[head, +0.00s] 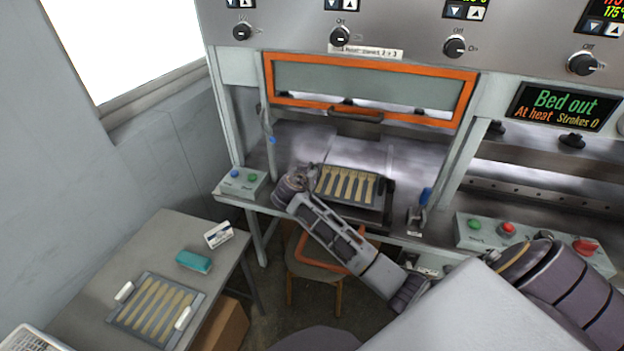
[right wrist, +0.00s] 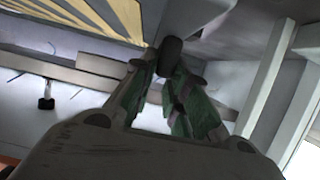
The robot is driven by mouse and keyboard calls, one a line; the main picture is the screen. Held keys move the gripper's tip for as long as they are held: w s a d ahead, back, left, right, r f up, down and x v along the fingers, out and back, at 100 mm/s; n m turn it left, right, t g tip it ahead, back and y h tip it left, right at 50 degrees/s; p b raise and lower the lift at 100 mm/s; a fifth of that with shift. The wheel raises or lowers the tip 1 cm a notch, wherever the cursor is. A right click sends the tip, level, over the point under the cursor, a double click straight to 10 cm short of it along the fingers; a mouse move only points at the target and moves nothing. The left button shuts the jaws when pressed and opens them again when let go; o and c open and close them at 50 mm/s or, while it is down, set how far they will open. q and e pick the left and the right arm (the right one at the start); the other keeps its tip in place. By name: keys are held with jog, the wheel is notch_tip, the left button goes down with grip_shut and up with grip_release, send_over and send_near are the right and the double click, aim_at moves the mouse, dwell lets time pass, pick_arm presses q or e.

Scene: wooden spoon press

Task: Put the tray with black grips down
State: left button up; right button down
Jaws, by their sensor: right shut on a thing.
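The tray with black grips (head: 350,202) holds a row of pale wooden spoons and is at the front edge of the press bed, below the raised orange-framed guard. One black grip (head: 388,187) shows at its right end; the left end is covered by my right gripper (head: 309,177). I cannot tell whether the tray touches the bed. My left gripper is not in view.
A stool (head: 312,275) stands below the press. The guard (head: 370,67) hangs above the bed.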

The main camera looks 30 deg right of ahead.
jog(key=shift+f, duration=1.85)
jog(key=c, duration=1.4)
grip_release()
jog(key=shift+f, duration=0.1)
jog(key=shift+a, duration=0.1)
jog(key=shift+b+v, duration=0.95)
jog(key=shift+v, duration=5.1)
